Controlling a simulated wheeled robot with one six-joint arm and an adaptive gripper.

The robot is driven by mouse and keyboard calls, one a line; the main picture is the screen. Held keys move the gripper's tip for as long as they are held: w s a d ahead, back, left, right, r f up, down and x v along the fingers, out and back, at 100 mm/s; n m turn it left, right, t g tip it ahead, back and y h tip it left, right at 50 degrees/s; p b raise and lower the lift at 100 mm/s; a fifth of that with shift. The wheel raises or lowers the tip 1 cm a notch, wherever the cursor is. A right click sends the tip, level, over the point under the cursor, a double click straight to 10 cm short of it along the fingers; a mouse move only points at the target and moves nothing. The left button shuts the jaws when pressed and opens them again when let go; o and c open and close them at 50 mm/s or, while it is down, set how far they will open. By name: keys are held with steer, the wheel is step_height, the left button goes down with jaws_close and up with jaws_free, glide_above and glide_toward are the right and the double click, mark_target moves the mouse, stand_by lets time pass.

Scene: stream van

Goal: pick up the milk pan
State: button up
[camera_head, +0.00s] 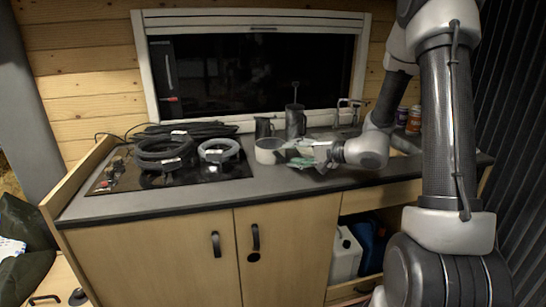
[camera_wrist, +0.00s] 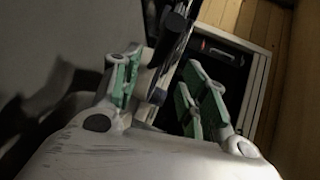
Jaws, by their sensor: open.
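The milk pan (camera_head: 268,150) appears as a pale, round, open pot on the grey counter, in front of the window and right of the hob. My gripper (camera_head: 297,154) is just right of it in the head view, low over the counter. In the wrist view my gripper (camera_wrist: 163,92) is open, with green pads on both fingers. A dark bar, which looks like the pan's handle (camera_wrist: 170,55), shows between the fingers, with a pale surface behind it. I cannot tell whether either finger touches it. The gripper hides part of the pan's right side.
A dark jug (camera_head: 264,127) and a tall dark pot (camera_head: 295,122) stand close behind the pan. Coiled black cables (camera_head: 165,152) lie on the hob to the left. A tap (camera_head: 350,110) and small cans (camera_head: 413,120) are at the right. The front counter strip is clear.

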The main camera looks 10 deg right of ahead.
mark_target(278, 152)
steer(key=x, duration=0.6)
steer(key=shift+s+a+f, duration=0.15)
steer(key=shift+s+a, duration=0.05)
steer(key=shift+a, duration=0.05)
jaws_close()
